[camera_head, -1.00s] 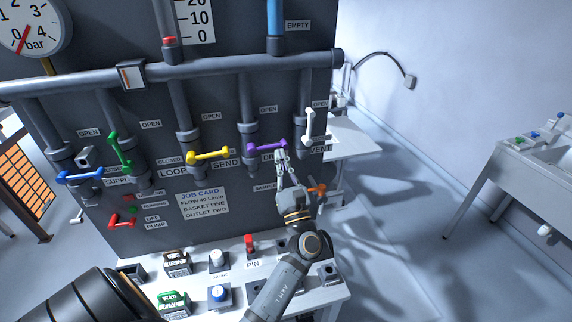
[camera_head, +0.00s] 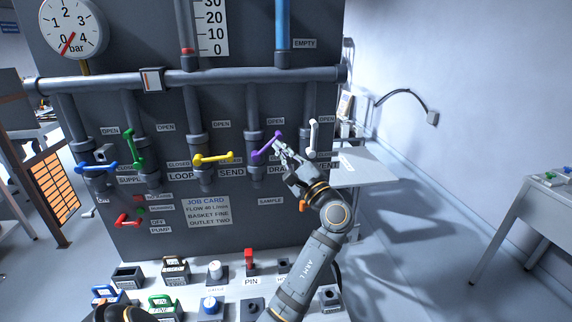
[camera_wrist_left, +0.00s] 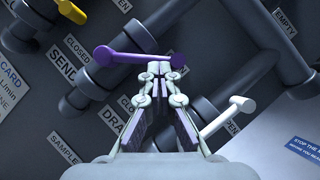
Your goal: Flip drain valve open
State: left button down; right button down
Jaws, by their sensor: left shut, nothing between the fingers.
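The drain valve has a purple lever handle (camera_head: 267,145) on a vertical pipe, above the partly covered DRAIN label (camera_head: 277,170). The handle slants, its right end higher than its left, between horizontal and upright. My left gripper (camera_head: 282,147) is shut and empty, with its fingertips at the right part of the handle, just below it. In the left wrist view the shut fingertips (camera_wrist_left: 161,68) are right by the purple handle (camera_wrist_left: 132,58); I cannot tell whether they touch it. My right gripper is not in view.
The white vent handle (camera_head: 314,138) stands upright close to the right of my left gripper. The yellow send handle (camera_head: 213,158) is to the left, roughly horizontal. A bench with several fixtures, including a red pin (camera_head: 249,258), lies below the panel.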

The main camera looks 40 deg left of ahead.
pick_arm(q)
jog(key=r+n+g, duration=0.1)
jog(key=s+n+h, duration=0.1)
jog(key=n, duration=0.1)
jog(key=a+r+n+g, duration=0.1)
jog(key=n, duration=0.1)
jog(key=shift+s+r+g+h, duration=0.15)
jog(key=shift+r+g+h, duration=0.15)
jog(key=shift+r+h, duration=0.1)
jog(key=n, duration=0.1)
jog(key=s+a+r+n+h, duration=0.1)
jog(key=shift+n+g+h, duration=0.3)
jog(key=shift+n, duration=0.1)
jog(key=shift+s+a+r+n+h, duration=0.1)
jog(key=shift+s+a+n+h, duration=0.2)
jog(key=shift+n, duration=0.2)
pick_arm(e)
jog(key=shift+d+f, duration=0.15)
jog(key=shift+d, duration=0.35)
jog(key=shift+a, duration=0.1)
